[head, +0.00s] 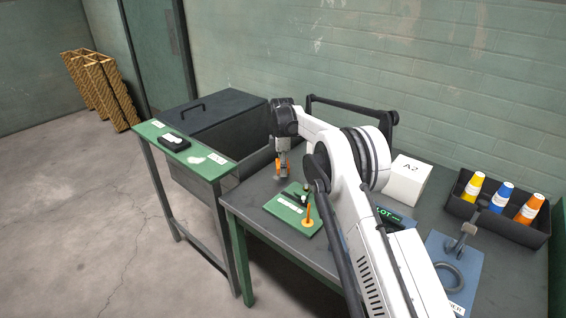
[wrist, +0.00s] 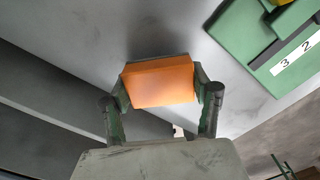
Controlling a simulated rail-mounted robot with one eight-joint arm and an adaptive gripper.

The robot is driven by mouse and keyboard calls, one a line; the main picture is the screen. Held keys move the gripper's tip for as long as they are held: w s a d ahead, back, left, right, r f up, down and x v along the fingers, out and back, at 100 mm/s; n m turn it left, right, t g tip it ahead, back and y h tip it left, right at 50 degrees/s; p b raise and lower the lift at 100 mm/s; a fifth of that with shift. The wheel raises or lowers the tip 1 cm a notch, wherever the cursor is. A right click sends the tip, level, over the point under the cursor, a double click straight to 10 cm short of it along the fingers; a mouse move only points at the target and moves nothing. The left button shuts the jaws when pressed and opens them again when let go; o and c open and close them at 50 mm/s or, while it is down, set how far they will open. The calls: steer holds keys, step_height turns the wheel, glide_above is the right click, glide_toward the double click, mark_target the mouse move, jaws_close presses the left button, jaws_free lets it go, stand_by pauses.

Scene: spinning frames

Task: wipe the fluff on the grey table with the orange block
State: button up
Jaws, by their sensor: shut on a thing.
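The orange block (head: 284,166) is held between the fingers of my gripper (head: 281,160), above the left part of the grey table (head: 262,222). In the wrist view the orange block (wrist: 160,82) fills the space between the two fingertips of my gripper (wrist: 161,90), one finger on each side. Grey table top (wrist: 185,25) shows behind it. I cannot tell whether the block touches the table. I cannot make out the fluff clearly; a small pale spot (wrist: 178,131) shows just below the block in the wrist view.
A dark lidded bin (head: 215,125) and narrow green bench (head: 150,130) stand left.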

mark_target(275, 180)
steer(key=shift+f, duration=0.5)
steer(key=shift+s+a+f, duration=0.55)
steer(key=shift+s, duration=0.15)
steer(key=shift+c, duration=0.5)
steer(key=shift+s+a, duration=0.7)
steer(key=shift+s, duration=0.15)
steer(key=shift+s+a+r+p, duration=0.1)
steer(key=shift+r+p, duration=0.1)
steer(key=shift+p, duration=0.45)
steer(key=w+d, duration=0.1)
steer(key=w+d+b, duration=0.1)
steer(key=w, duration=0.1)
steer(key=shift+w+d+f, duration=0.1)
steer(key=shift+d+f, duration=0.1)
steer(key=shift+d, duration=0.1)
steer(key=shift+w+r, duration=0.1)
steer(key=shift+r, duration=0.15)
step_height(275, 180, up, 3)
steer(key=shift+f+p, duration=0.2)
steer(key=shift+p, duration=0.1)
steer(key=shift+r+p, duration=0.75)
steer(key=shift+r, duration=1.75)
